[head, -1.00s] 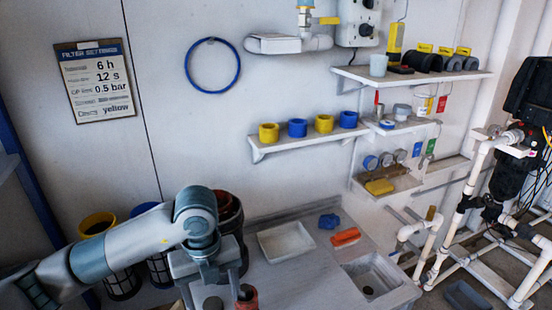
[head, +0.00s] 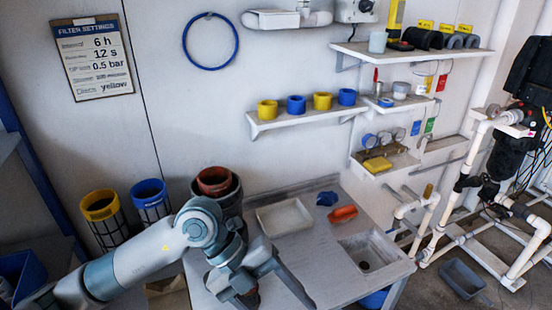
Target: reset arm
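My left arm comes in from the lower left. Its gripper (head: 268,292) is over the front of the grey bench (head: 335,270), with its two fingers spread wide apart. A small dark brown-red object (head: 251,299) shows between and below the fingers. It is mostly hidden, and I cannot tell whether it touches a finger. My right gripper is not in view.
A white tray (head: 285,217), a blue piece (head: 327,198), an orange-red piece (head: 343,213) and a sink (head: 368,250) are on the bench. Nested brown pots (head: 215,181) stand behind my arm. Yellow-topped (head: 99,205) and blue-topped (head: 150,192) filter baskets stand left.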

